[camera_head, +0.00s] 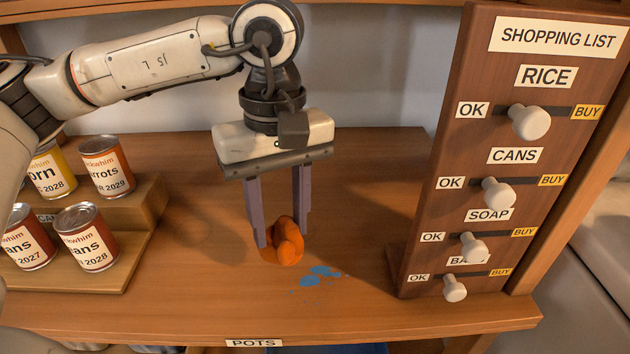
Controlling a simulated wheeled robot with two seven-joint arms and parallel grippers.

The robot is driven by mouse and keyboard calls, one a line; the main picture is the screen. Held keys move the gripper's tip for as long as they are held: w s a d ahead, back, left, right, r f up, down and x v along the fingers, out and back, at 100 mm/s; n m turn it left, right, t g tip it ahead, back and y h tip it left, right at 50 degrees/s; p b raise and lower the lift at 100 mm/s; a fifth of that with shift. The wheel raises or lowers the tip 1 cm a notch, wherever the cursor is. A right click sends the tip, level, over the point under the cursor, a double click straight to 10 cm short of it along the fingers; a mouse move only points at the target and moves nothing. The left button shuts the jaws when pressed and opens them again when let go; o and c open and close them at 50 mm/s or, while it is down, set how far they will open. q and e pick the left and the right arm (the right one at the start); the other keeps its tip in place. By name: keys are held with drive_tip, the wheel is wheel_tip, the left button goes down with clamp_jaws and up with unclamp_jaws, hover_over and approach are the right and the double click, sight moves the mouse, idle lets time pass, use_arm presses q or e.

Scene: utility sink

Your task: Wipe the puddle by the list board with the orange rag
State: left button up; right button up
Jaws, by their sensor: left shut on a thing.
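The orange rag (287,243) is a bunched lump between the fingers of my left gripper (279,240). The gripper points down and is shut on the rag, at or just above the wooden shelf; I cannot tell if the rag touches the wood. The blue puddle (319,275) lies on the shelf just right of and nearer than the rag, as a patch with small drops around it. The shopping list board (441,215) stands upright to the right of the puddle. My right gripper is not in view.
Several cans (106,168) stand on a stepped wooden rack (149,205) at the left. The board carries white sliding knobs (498,193). The shelf's front edge (400,325) has a POTS label (254,343). The shelf (370,180) is clear behind the puddle.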

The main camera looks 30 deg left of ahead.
sight(283, 250)
use_arm(q)
drive_tip(key=shift+w, duration=0.25)
drive_tip(key=shift+s+f+b, duration=0.15)
drive_tip(key=shift+f+b, duration=0.1)
drive_tip(key=shift+b, duration=0.05)
drive_tip(key=shift+s+f+b, duration=0.2)
drive_tip(key=shift+f+b, duration=0.3)
drive_tip(key=shift+f, duration=0.2)
wheel_tip(283, 250, down, 3)
drive_tip(key=shift+f+b, duration=0.2)
drive_tip(key=shift+b, duration=0.85)
drive_tip(key=shift+w+f, duration=0.1)
drive_tip(key=shift+f, duration=0.15)
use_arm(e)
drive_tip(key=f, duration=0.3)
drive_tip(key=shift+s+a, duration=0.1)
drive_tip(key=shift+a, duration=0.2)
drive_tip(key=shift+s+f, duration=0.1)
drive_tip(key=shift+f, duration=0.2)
